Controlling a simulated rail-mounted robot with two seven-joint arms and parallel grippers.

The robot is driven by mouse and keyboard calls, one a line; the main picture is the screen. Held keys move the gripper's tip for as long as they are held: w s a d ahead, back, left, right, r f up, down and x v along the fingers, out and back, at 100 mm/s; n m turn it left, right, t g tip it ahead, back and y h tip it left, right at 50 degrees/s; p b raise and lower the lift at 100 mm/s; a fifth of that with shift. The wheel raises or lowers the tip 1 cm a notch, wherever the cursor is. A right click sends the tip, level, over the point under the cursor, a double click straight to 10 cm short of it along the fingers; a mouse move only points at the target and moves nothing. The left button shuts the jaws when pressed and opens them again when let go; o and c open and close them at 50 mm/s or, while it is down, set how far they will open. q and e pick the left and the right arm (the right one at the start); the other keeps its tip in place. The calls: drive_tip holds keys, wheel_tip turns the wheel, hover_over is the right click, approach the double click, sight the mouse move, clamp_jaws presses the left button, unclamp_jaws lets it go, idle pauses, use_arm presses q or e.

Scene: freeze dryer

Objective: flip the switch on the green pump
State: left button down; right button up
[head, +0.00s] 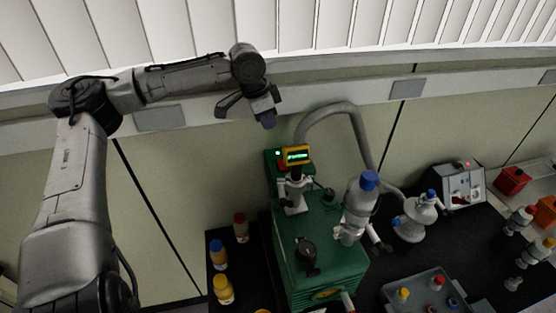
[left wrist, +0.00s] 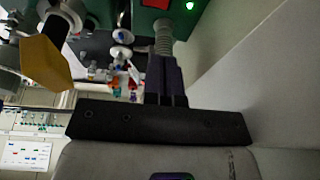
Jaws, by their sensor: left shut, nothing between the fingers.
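The green pump (head: 325,262) stands on the dark bench in the middle of the head view. At its back left is a green housing with a small lit green lamp (head: 278,153) and a red switch (head: 281,166), partly behind the yellow display. In the left wrist view the red switch (left wrist: 156,4) shows at the top edge, and the lit lamp (left wrist: 190,5) is to its right. My left gripper (head: 268,122) is shut and empty, above the back left of the pump. Its closed fingers (left wrist: 165,62) point toward the pump housing. Whether they touch anything cannot be told.
A yellow display (head: 297,155) stands close to the switch. A grey hose (head: 345,108) arches behind the pump. A blue-capped bottle (head: 361,200) is on its right. Several small bottles stand at left, and a grey tray (head: 415,292) is at right. The wall is close behind.

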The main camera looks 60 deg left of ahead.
use_arm(q)
drive_tip(key=shift+r, duration=0.15)
approach(280, 161)
drive_tip(key=x, duration=0.3)
drive_tip(key=b+x, duration=0.1)
drive_tip(key=x, duration=0.1)
drive_tip(key=shift+w+d+f, duration=0.2)
drive_tip(key=shift+w+f, duration=0.1)
drive_tip(key=shift+w, duration=0.05)
drive_tip(key=shift+a+f, duration=0.1)
drive_tip(key=shift+f, duration=0.65)
